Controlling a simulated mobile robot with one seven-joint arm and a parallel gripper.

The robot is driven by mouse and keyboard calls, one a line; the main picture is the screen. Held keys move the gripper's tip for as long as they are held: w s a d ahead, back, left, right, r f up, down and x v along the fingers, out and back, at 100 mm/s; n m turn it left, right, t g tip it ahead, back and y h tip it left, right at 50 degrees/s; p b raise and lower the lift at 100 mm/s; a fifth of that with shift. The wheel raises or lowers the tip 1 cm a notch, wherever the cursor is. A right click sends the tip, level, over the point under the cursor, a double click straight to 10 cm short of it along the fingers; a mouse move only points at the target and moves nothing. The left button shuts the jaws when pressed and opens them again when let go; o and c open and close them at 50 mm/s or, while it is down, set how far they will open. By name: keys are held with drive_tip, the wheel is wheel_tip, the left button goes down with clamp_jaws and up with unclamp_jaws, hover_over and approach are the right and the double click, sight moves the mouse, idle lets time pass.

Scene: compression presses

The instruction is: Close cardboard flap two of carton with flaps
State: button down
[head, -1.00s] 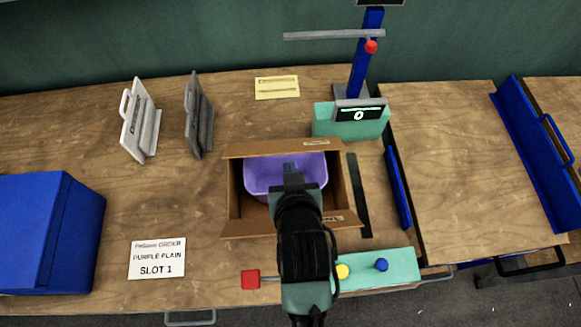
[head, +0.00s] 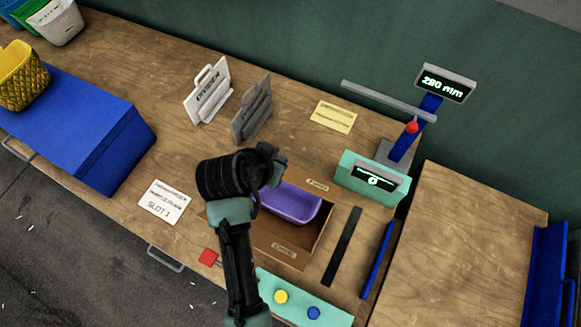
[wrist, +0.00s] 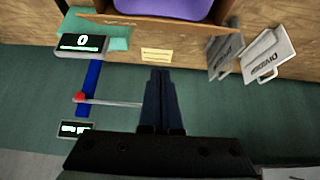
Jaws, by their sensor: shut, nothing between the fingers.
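The open cardboard carton (head: 320,232) stands on the bench with a purple bin (head: 290,204) inside. Flap two (head: 317,185), marked TWO, is at its far side and stands open. Flap one (head: 284,250), marked ONE, is at its near side, and the bin shows between them. My gripper (head: 274,162) is above the carton's far left corner, with its fingers mostly hidden in the head view. In the wrist view its fingers (wrist: 160,72) are shut and empty, apart from the carton, whose edge (wrist: 150,22) and bin are at the top.
A white divider (head: 208,92) and a grey divider (head: 252,110) stand behind the carton. A teal display unit (head: 372,178) and a blue post with a crossbar (head: 388,100) are at the back right. A teal button panel (head: 300,300) is in front. A blue box (head: 85,125) is left.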

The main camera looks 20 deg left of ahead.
drive_tip(key=p, duration=0.2)
hover_over(290, 173)
wheel_tip(290, 173, down, 6)
drive_tip(key=shift+w+a+f, duration=0.1)
drive_tip(key=shift+a, duration=0.05)
drive_tip(key=f, duration=0.1)
drive_tip(key=s+f+p, duration=0.1)
drive_tip(key=s, duration=0.1)
drive_tip(key=shift+s+a+f, duration=0.25)
drive_tip(key=shift+f, duration=0.3)
drive_tip(key=shift+f, duration=0.15)
